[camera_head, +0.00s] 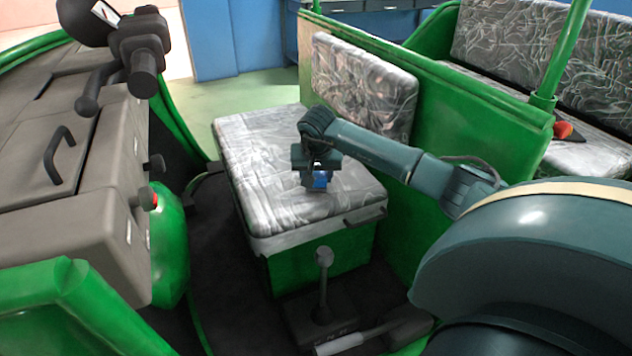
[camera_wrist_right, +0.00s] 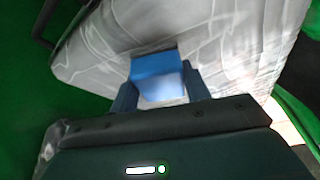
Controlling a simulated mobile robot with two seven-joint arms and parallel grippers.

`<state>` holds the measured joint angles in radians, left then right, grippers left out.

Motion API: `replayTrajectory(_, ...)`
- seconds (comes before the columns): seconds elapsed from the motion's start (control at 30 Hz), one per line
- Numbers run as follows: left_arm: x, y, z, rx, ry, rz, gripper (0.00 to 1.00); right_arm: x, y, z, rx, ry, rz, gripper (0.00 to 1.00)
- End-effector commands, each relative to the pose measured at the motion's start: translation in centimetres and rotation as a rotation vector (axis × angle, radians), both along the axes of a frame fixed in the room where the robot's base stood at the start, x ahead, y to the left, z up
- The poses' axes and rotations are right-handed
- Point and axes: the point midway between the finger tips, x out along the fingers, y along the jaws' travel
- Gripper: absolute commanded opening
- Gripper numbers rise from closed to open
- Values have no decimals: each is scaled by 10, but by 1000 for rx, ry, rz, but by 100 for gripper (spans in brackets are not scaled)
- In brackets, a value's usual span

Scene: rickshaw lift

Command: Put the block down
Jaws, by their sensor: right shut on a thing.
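A blue block (camera_head: 321,180) is at the tip of my right gripper (camera_head: 318,178), over the grey patterned seat cushion (camera_head: 262,190) of the rickshaw. In the right wrist view the block (camera_wrist_right: 157,72) sits between the two fingers of my right gripper (camera_wrist_right: 160,88), which are shut on it. The block is at or just above the cushion; I cannot tell whether it touches. The cushion also fills the upper part of the wrist view (camera_wrist_right: 225,45). My left gripper is not in view.
A padded backrest (camera_head: 362,88) and a green panel (camera_head: 470,110) stand behind the seat. The dashboard (camera_head: 75,190) and handlebar (camera_head: 145,60) are at the left. A lever (camera_head: 323,275) rises in front of the seat. A red-orange object (camera_head: 563,129) lies on the rear seat.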

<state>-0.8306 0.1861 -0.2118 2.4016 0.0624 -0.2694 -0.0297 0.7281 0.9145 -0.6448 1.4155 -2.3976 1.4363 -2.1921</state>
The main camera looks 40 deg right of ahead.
Motion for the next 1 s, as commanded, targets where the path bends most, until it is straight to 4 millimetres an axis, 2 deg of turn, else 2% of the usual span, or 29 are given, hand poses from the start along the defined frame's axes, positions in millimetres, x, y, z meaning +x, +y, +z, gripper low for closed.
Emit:
replayTrajectory(0.03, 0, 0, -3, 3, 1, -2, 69, -1, 1, -10, 3, 3, 0, 10)
replayTrajectory(0.1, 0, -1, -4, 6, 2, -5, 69, 0, 1, -17, 1, 1, 0, 10)
replayTrajectory(0.47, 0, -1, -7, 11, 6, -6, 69, 0, 0, -21, -1, -1, 0, 10)
replayTrajectory(0.5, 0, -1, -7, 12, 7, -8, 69, 0, 0, -20, -1, -1, 0, 50)
replayTrajectory(0.73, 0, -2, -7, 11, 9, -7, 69, 0, 0, -20, 0, 0, 0, 69)
replayTrajectory(1.0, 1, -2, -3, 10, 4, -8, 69, 0, 0, -17, 1, -1, 0, 69)
